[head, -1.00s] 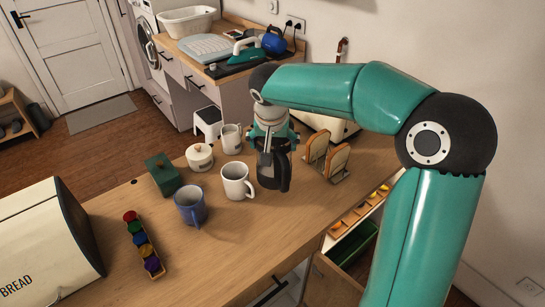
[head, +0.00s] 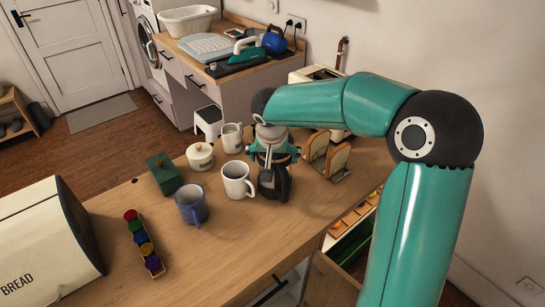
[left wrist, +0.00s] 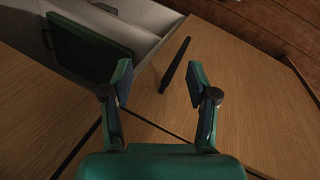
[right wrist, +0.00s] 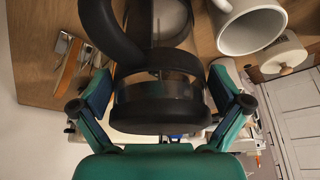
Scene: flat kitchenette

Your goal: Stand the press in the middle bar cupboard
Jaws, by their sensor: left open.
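The press (head: 273,186) stands upright on the wooden counter, dark with a black handle, right of a white mug. My right gripper (head: 272,153) is at the press's upper part in the head view. In the right wrist view the press (right wrist: 160,105) is between the fingers of my right gripper (right wrist: 166,92); a gap shows at its left side, so the fingers look open around it. My left gripper (left wrist: 158,82) is open in the left wrist view, with a black bar handle (left wrist: 175,65) on a wooden panel between or beyond its fingertips. Which cupboard this is cannot be told.
Near the press are a white mug (head: 237,181), a blue mug (head: 191,205), a toast rack (head: 328,157) and a lidded pot (head: 200,156). An open drawer (head: 350,238) lies below the counter's right edge. A bread box (head: 45,245) stands at left.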

